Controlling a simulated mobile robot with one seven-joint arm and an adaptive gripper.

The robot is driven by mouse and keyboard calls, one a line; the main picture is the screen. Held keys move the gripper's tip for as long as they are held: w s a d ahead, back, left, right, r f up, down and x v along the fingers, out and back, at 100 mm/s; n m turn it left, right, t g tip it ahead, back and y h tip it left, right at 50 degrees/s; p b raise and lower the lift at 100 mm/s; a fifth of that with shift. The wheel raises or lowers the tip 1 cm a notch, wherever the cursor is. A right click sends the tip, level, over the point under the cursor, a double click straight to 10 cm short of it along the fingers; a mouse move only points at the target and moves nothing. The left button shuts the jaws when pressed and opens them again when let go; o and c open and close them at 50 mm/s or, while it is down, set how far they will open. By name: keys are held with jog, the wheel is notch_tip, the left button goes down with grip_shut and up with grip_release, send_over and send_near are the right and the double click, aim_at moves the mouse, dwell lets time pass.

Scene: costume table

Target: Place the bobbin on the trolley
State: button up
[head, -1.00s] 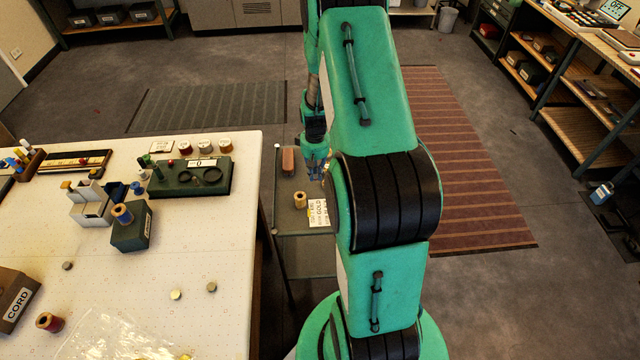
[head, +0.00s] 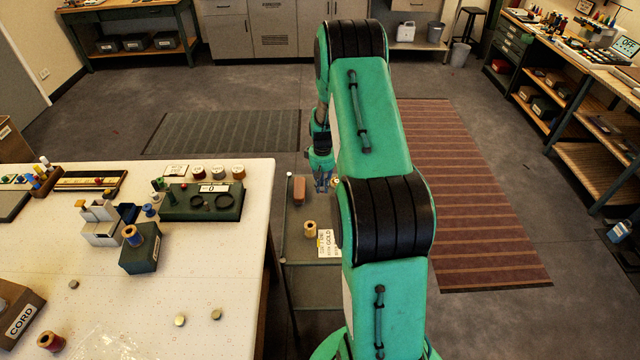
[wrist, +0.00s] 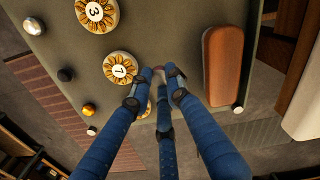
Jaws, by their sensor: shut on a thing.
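The trolley (head: 300,262) is a narrow grey-green stand beside the white table's right edge. My gripper (head: 323,188) points down over its far part, partly beside my arm in the head view. In the wrist view, the blue fingers of my gripper (wrist: 163,72) are closed together on a small thing, which I take for the bobbin (wrist: 179,70). Only a thin reddish curved edge of it shows; the fingers hide the rest. I cannot tell whether it touches the trolley top.
A brown block (wrist: 222,65) lies right of the fingers in the wrist view. Gold-patterned discs marked 7 (wrist: 118,69) and 3 (wrist: 96,11) stand to the left. A spool (head: 310,228) and a GOLD card (head: 326,243) are nearer on the trolley. The white table (head: 200,285) is left.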

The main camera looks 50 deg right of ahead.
jog(key=shift+w+d+f, duration=0.15)
jog(key=shift+w+d, duration=0.65)
jog(key=shift+w, duration=0.25)
jog(key=shift+w+d+f, duration=0.1)
jog(key=shift+w+d, duration=0.65)
jog(key=shift+w, duration=0.25)
jog(key=shift+w+d, duration=0.15)
jog(key=shift+w, duration=0.05)
jog(key=shift+w+d+f, duration=0.1)
jog(key=shift+f, duration=1.7)
jog(key=shift+f+b, duration=0.2)
jog(key=shift+b, duration=0.15)
jog(key=o, duration=0.8)
jog(key=shift+r, duration=0.15)
